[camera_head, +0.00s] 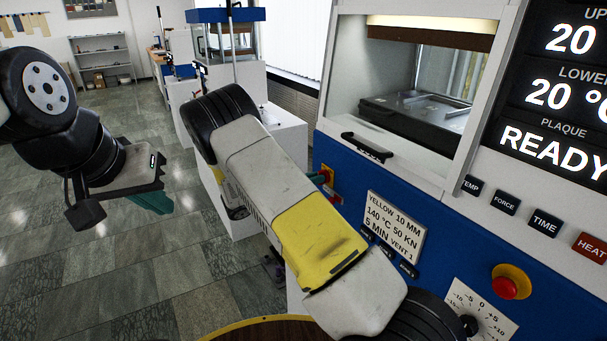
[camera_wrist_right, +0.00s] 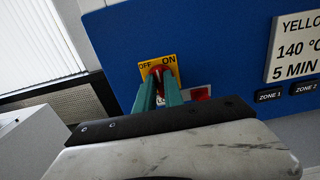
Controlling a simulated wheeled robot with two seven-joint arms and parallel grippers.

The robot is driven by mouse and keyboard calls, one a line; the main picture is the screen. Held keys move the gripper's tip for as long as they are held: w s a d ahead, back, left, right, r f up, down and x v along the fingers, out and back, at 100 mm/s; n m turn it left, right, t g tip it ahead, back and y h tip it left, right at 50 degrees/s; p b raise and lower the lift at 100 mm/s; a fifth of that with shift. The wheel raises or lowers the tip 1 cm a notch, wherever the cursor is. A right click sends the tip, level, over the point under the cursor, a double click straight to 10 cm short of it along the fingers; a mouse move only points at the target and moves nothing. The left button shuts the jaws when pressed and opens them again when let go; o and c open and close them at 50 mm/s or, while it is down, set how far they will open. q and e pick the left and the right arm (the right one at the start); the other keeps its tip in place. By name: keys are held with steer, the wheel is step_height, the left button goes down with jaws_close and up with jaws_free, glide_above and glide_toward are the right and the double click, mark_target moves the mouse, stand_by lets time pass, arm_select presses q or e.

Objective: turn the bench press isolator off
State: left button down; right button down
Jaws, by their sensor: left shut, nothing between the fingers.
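The isolator (camera_wrist_right: 158,69) is a red knob on a yellow plate marked OFF at left and ON at right, on the blue front of the bench press. In the head view, the isolator's yellow plate (camera_head: 327,171) shows just past my right arm, partly hidden. My right gripper (camera_wrist_right: 159,83) has its green fingertips at the red knob, one on each side. The fingers stand a little apart; whether they clamp the knob is unclear. They hide much of it, so its pointing direction cannot be told. My left gripper (camera_head: 152,202) is shut and empty, over the floor at left.
Another bench with a blue-framed press (camera_head: 225,40) stands behind. The tiled floor at left is clear.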

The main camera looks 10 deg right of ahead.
steer(key=shift+n, duration=0.4)
steer(key=n, duration=1.7)
steer(key=shift+w+a+f, duration=0.1)
steer(key=shift+w+f, duration=0.15)
steer(key=shift+f, duration=0.05)
stand_by(0.4)
steer(key=c, duration=1.4)
jaws_free()
steer(key=shift+c, duration=0.2)
steer(key=shift+a, duration=0.1)
